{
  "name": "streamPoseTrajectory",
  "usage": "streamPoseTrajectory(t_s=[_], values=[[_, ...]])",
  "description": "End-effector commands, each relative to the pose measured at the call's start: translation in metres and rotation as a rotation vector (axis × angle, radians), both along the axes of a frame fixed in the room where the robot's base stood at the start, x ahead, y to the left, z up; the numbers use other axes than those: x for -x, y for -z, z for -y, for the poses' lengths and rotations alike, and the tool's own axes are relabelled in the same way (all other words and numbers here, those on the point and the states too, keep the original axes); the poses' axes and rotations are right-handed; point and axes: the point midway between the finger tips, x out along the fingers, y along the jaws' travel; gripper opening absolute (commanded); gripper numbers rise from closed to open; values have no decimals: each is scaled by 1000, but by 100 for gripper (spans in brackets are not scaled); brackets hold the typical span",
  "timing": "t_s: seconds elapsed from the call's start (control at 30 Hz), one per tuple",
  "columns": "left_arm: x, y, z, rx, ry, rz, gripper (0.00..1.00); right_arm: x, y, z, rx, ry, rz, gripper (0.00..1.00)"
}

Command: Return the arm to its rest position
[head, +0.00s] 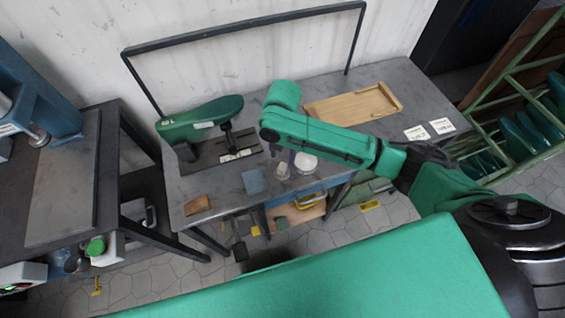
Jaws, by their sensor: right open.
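My right arm comes in from the right in the head view. Its green forearm reaches left over the workbench (228,178) and ends in a rounded green wrist. My right gripper (276,150) is below that end, above the bench; it is small, dark and largely hidden by the forearm. It is open, and I see nothing held in it. A clear glass jar (282,171) and a white round container (306,163) stand on the bench close by it. I cannot tell if the gripper touches either. My left gripper is not in view.
A wooden tray (352,104) lies behind the forearm. White cards (442,126) lie at right. A black frame (245,27) rises behind the bench. A green rack (520,95) stands far right.

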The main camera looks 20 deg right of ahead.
Motion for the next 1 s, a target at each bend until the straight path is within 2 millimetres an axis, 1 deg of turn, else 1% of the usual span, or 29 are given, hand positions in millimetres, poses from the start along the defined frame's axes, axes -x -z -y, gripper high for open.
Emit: streamPoseTrajectory(t_s=[0.03,0.1,0.2,0.3,0.77,0.83,0.87,0.93,0.97,1.0], values=[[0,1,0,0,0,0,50,-1,-13,0,-2,-1,5,57],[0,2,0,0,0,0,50,-1,-28,0,-2,-2,3,57],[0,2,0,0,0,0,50,0,-42,-1,-1,-1,1,57],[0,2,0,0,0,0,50,0,-48,0,1,-1,-1,57],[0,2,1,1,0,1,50,0,-48,0,-1,0,-1,57],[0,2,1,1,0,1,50,3,-46,-4,-15,22,1,57],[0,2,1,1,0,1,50,5,-44,-8,-30,45,5,57],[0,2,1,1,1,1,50,14,-39,-23,-93,155,16,57],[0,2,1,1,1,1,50,18,-37,-29,-130,227,22,57],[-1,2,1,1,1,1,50,25,-34,-38,-188,353,26,57]])
